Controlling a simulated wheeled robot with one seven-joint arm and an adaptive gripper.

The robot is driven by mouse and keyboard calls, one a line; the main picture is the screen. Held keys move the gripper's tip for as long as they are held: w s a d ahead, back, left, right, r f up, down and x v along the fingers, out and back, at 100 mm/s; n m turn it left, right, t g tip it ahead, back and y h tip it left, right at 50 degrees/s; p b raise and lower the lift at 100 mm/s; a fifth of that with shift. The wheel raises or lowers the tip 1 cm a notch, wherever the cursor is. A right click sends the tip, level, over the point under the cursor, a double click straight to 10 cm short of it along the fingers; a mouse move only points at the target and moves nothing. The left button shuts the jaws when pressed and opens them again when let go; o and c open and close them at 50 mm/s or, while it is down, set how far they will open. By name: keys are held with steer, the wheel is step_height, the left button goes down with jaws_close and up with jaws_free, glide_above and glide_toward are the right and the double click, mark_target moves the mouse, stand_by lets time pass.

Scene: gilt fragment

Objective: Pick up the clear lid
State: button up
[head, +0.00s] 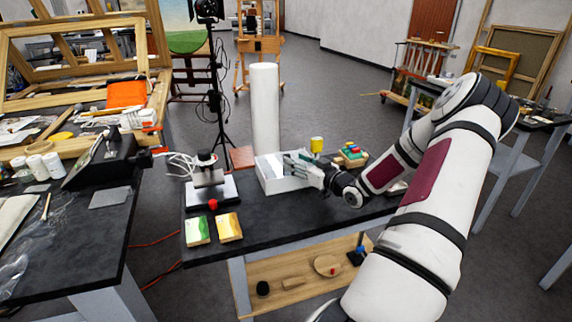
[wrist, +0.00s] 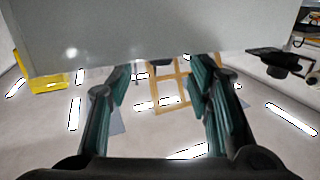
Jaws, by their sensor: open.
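My gripper (head: 305,170) is at the right side of a white open box (head: 284,185) on the dark table, with its fingers pointing left over the box. In the wrist view my gripper (wrist: 162,85) has its two green-grey fingers spread apart, with nothing seen between them. A pale grey flat surface (wrist: 150,35) fills the top of the wrist view, close to the fingertips. I cannot tell whether it is the clear lid or the box. No clear lid stands out in the head view; a pale bluish sheet (head: 271,165) shows inside the box.
A yellow cup (head: 316,145) and a tray of coloured pieces (head: 351,156) stand behind the gripper. A black-and-white device (head: 208,175) is left of the box. The table's front centre (head: 300,218) is clear.

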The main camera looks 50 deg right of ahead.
mark_target(287, 155)
steer(key=shift+w+d+f, duration=0.1)
steer(key=shift+w+d, duration=0.15)
steer(key=shift+w, duration=1.05)
steer(key=shift+w+d+f, duration=0.1)
steer(key=shift+w+d, duration=0.1)
steer(key=shift+w, duration=1.1)
steer(key=shift+r, duration=0.1)
jaws_close()
